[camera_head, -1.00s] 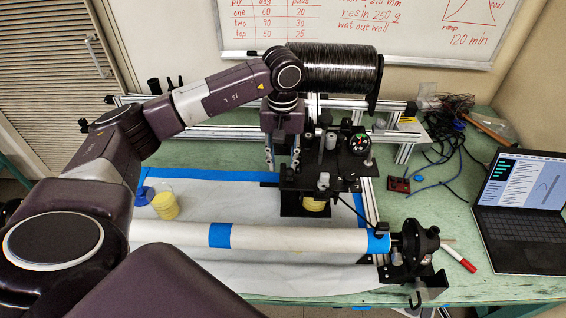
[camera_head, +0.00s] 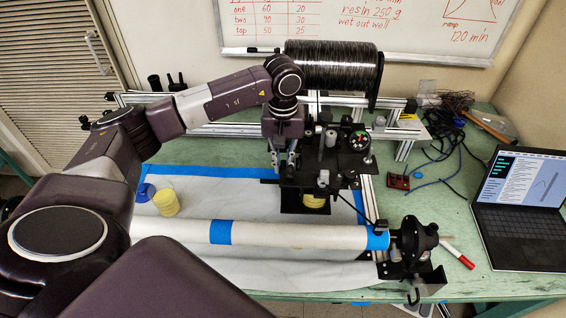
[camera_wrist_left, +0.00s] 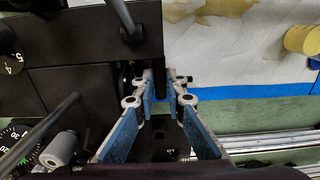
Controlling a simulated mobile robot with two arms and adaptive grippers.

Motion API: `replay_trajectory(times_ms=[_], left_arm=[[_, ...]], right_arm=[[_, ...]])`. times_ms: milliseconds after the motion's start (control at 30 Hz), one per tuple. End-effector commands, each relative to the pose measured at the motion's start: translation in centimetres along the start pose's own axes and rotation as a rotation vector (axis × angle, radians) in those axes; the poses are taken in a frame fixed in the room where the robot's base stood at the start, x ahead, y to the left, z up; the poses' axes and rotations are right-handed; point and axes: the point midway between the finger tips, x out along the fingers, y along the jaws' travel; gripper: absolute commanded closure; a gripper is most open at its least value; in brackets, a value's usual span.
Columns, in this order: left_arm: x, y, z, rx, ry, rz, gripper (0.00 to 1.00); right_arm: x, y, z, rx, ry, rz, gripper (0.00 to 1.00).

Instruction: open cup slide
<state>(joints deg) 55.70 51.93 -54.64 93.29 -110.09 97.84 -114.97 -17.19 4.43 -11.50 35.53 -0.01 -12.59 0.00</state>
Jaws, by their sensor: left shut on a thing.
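The black winding carriage (camera_head: 352,160) stands on the bench with a dial and knobs on top. A yellow cup (camera_head: 314,202) shows partly under it; the carriage hides the rest. My left gripper (camera_head: 283,164) points down at the carriage's left side. In the left wrist view its blue-padded fingers (camera_wrist_left: 160,84) are shut on a slim black post (camera_wrist_left: 158,76), which I take for the cup slide's handle. The slide itself is hard to tell from the black plates around it. My right gripper is out of view.
A white tube (camera_head: 275,235) with blue tape runs across the front. A yellow cup (camera_head: 166,204) and a blue container (camera_head: 146,193) stand at the left. A black tow spool (camera_head: 330,66) is above the carriage. A laptop (camera_head: 525,200) and cables are at the right.

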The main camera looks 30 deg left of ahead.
Motion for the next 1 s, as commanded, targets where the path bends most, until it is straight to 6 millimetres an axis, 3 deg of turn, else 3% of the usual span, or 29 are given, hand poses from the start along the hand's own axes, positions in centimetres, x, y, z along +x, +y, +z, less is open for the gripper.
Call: replay_trajectory(times_ms=[167,367,1000], left_arm=[[0.0,-0.1,0.0,-0.001,0.001,0.001,1.0],[0.2,-1.9,-0.1,-0.003,0.002,-0.001,1.0],[0.2,-15.4,-0.1,-0.005,0.003,-0.003,1.0]], right_arm=[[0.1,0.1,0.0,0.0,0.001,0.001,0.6],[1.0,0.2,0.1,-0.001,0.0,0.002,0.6],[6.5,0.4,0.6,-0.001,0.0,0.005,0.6]])
